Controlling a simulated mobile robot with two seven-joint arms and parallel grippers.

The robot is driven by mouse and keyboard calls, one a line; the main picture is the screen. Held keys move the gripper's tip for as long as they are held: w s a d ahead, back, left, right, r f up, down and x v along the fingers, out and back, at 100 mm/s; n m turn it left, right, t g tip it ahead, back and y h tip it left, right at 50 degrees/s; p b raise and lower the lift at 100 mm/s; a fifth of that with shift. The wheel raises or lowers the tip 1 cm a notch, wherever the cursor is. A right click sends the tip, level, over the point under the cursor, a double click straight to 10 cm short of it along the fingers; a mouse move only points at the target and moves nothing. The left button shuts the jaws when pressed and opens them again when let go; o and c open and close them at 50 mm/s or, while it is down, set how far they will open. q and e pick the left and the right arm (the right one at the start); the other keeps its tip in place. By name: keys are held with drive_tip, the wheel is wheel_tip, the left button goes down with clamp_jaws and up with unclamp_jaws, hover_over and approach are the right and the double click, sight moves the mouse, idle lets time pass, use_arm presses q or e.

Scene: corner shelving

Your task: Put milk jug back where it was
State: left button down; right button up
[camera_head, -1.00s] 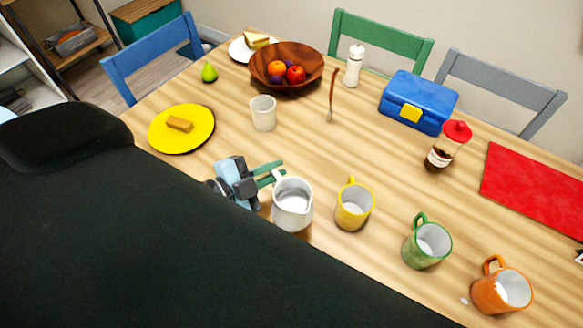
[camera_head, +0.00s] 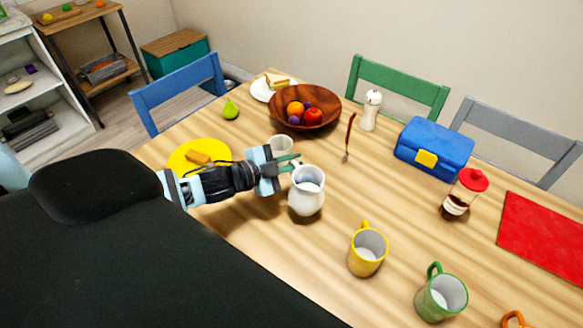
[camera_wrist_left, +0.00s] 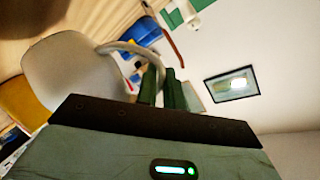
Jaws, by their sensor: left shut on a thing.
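The milk jug (camera_head: 307,197) is white and upright, left of and beyond the yellow mug (camera_head: 367,251) in the head view. My left gripper (camera_head: 289,163) has green fingers and is shut on the jug's handle from the left. The jug appears a little above the wooden table, though its base clearance is hard to judge. In the left wrist view the jug (camera_wrist_left: 70,72) fills the upper left, with its curved handle at the green fingers (camera_wrist_left: 164,88). My right gripper is not in view.
A pale cup (camera_head: 281,147) stands just behind my left gripper. A yellow plate (camera_head: 180,162) lies behind my left arm. A green mug (camera_head: 440,297) and part of an orange mug (camera_head: 512,321) are at lower right. A wooden bowl (camera_head: 327,124) of fruit is farther back. Bare table lies right of the jug.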

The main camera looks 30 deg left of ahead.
sight(302, 186)
use_arm(q)
drive_tip(key=shift+w+a+r, duration=0.1)
drive_tip(key=shift+w+a, duration=0.15)
drive_tip(key=shift+w, duration=0.1)
drive_tip(key=shift+f, duration=1.8)
drive_tip(key=shift+f, duration=0.2)
drive_tip(key=c, duration=1.5)
unclamp_jaws()
drive_tip(key=shift+r, duration=0.15)
